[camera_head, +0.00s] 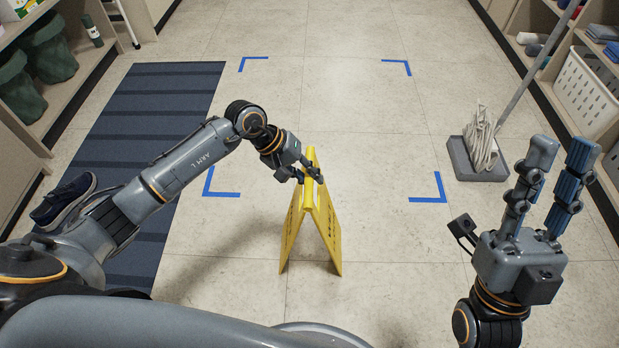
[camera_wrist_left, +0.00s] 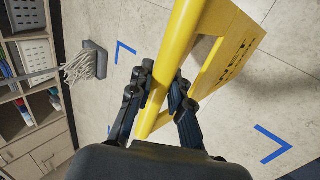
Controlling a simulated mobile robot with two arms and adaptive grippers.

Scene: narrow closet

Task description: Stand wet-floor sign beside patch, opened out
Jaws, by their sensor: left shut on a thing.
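The yellow wet-floor sign (camera_head: 328,240) hangs or stands upright below my left gripper, its two panels spread apart in an A shape. I cannot tell whether its feet touch the floor. My left gripper (camera_head: 311,176) is shut on the top bar of the sign. In the left wrist view, the fingers (camera_wrist_left: 161,95) close around the yellow bar, and one panel of the sign (camera_wrist_left: 228,62) shows beyond. My right gripper (camera_head: 561,152) is open and empty at the right. I cannot clearly make out a wet patch on the tiles.
Blue corner marks (camera_head: 428,198) outline a clear floor area just beyond the sign. A dark striped mat (camera_head: 150,110) and a shoe (camera_head: 62,200) lie at left. A mop (camera_head: 482,140) rests on a grey tray (camera_head: 462,165) at right. Shelves line both sides.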

